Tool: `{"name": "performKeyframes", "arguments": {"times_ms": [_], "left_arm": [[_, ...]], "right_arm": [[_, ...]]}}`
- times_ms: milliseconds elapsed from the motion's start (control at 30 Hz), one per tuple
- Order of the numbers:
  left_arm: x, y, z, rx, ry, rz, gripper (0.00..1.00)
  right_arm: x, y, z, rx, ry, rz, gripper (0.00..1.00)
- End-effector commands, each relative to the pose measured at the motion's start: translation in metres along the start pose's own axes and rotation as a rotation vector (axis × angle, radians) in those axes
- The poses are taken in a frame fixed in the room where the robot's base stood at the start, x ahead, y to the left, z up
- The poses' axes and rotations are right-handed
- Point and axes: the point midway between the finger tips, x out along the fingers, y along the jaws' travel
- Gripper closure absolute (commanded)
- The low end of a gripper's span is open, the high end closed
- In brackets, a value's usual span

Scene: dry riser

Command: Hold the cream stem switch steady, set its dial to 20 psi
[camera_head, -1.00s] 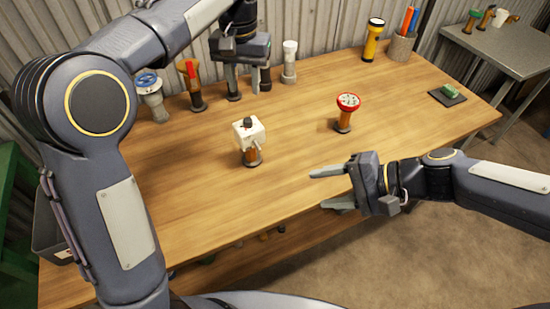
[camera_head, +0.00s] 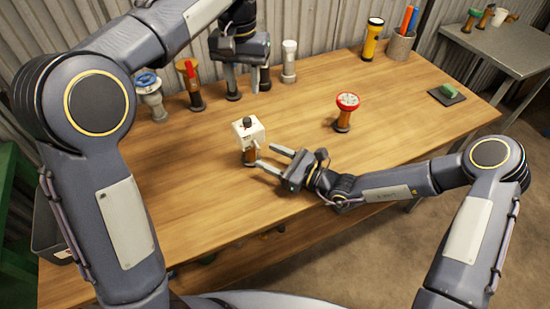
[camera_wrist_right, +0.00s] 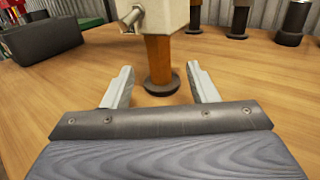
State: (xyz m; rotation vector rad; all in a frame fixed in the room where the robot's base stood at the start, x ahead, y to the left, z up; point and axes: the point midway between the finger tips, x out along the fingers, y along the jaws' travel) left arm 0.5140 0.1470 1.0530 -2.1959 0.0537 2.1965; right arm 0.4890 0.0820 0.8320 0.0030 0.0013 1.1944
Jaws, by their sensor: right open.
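The cream stem switch (camera_head: 248,135) stands upright on the table, a cream box with a dark knob on top and a copper-brown stem on a dark round base. In the right wrist view its stem (camera_wrist_right: 159,62) shows between my two fingers, a little ahead of the tips; the top of the box and the dial are cut off there. My right gripper (camera_head: 268,160) is open and empty, low over the table just right of the stem. My left gripper (camera_head: 242,82) hangs at the back of the table, fingers apart and pointing down, with nothing seen between them.
A red-topped valve (camera_head: 346,112) stands right of the switch. Along the back are a blue-handled valve (camera_head: 150,95), a red-handled one (camera_head: 191,85) and a white-topped one (camera_head: 289,62). A yellow flashlight (camera_head: 372,38) and pen cup (camera_head: 400,45) stand back right. The front middle is clear.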

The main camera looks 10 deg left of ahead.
Motion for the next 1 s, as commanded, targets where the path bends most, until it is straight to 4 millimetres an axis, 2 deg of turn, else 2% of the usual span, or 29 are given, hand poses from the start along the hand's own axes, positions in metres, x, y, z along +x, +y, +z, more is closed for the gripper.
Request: {"name": "performKeyframes", "arguments": {"times_ms": [400,600,833,1000], "left_arm": [[0.000,0.000,0.000,0.000,0.000,0.000,0.64],[0.000,0.000,0.000,0.000,0.000,0.000,0.64],[0.000,0.000,0.000,0.000,0.000,0.000,0.64],[0.000,0.000,0.000,0.000,0.000,0.000,0.64]], "right_arm": [[0.060,0.001,0.000,-0.003,-0.001,0.002,0.47],[0.070,0.001,0.001,-0.002,0.000,0.002,0.47],[0.071,0.001,0.001,-0.003,0.000,0.002,0.47],[0.070,0.001,0.001,-0.003,0.000,0.002,0.68]]}}
